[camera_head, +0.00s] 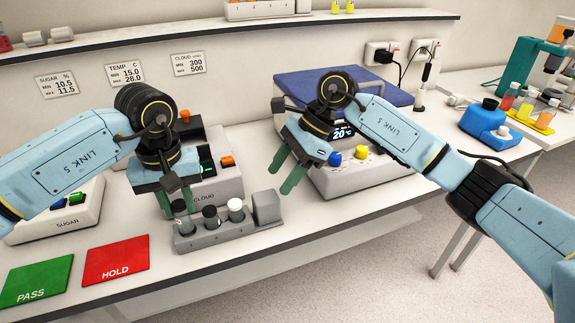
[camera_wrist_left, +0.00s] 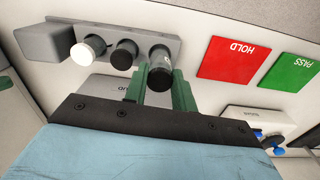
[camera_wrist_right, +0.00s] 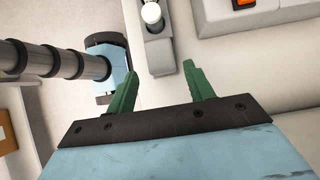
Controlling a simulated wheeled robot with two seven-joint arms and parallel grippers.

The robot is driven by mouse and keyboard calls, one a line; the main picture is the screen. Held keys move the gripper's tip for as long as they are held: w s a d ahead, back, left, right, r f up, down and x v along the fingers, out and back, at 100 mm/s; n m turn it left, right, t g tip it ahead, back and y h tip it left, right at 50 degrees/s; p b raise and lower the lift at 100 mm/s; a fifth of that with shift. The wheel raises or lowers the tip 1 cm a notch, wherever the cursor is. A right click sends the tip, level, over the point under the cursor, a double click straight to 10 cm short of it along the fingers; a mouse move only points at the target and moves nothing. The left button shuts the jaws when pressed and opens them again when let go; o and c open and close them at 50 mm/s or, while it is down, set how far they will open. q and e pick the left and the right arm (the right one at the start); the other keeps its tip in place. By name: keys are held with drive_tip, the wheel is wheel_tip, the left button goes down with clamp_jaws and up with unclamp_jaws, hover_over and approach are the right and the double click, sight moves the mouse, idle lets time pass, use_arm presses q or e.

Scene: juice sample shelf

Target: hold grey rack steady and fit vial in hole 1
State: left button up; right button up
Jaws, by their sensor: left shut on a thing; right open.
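The grey rack (camera_head: 222,236) stands near the table's front edge, with a raised grey block (camera_head: 266,206) at its right end. My left gripper (camera_head: 175,205) is shut on a dark-capped vial (camera_wrist_left: 160,66) at the rack's left end. It stands higher than the others in the left wrist view; its lower end is partly hidden, so I cannot tell how deep it sits. A black-capped vial (camera_head: 210,213) and a white-capped vial (camera_head: 235,206) stand in the rack. My right gripper (camera_head: 284,170) is open and empty, above and right of the block, apart from it.
A red HOLD mat (camera_head: 115,261) and green PASS mat (camera_head: 36,281) lie left of the rack. The CLOUD device (camera_head: 215,190) stands close behind it, the blue-lidded device (camera_head: 370,178) behind right. The front edge is close.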

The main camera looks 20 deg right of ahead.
sight(268, 196)
drive_tip(key=shift+x, duration=3.6)
drive_tip(key=shift+c, duration=0.4)
drive_tip(key=c, duration=0.5)
